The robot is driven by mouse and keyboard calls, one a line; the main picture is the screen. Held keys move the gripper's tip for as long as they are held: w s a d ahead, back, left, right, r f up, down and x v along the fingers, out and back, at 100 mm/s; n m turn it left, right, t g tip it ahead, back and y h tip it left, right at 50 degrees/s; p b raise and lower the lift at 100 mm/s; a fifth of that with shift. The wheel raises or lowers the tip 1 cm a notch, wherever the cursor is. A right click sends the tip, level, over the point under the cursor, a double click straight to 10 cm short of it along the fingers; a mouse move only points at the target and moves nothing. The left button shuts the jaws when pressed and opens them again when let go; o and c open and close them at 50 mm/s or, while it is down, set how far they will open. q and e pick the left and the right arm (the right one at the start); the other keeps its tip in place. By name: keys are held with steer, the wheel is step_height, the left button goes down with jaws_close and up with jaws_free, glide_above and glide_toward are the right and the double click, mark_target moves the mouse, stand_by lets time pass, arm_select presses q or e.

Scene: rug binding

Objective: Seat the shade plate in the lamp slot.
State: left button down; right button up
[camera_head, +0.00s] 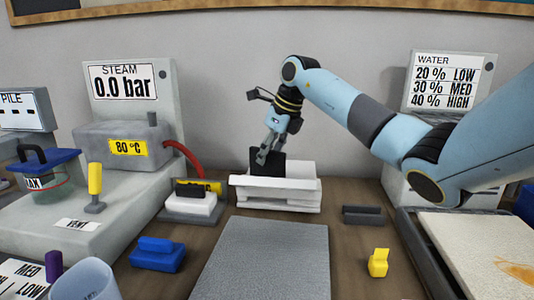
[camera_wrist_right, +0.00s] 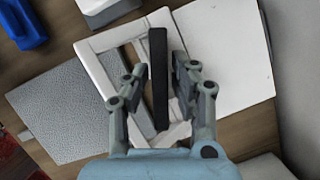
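A dark upright plate, which I take to be the shade plate (camera_head: 281,164), stands at the white slotted holder (camera_head: 276,195), which I take to be the lamp slot. In the right wrist view the plate (camera_wrist_right: 158,80) shows as a narrow black bar over the white frame (camera_wrist_right: 98,45). My right gripper (camera_head: 265,156) points down at the plate. Its fingers (camera_wrist_right: 160,82) are on either side of the plate, with small gaps visible, so it looks open around it. The plate's lower edge is hidden, so I cannot tell how deep it sits. My left gripper is not in view.
A grey mat (camera_head: 265,260) lies in front of the holder. A dark slotted block (camera_head: 363,215) and a yellow piece (camera_head: 378,262) are to the right. A blue block (camera_head: 157,254) and a steam unit (camera_head: 125,146) with a red hose are left. Bare table lies around the mat.

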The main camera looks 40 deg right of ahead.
steer(key=shift+o, duration=1)
steer(key=shift+r, duration=0.3)
steer(key=shift+r+p, duration=0.6)
steer(key=shift+p, duration=0.15)
steer(key=b+v, duration=0.2)
steer(key=v, duration=0.9)
steer(key=shift+s+r, duration=0.2)
steer(key=shift+s, duration=0.05)
steer(key=shift+f, duration=0.1)
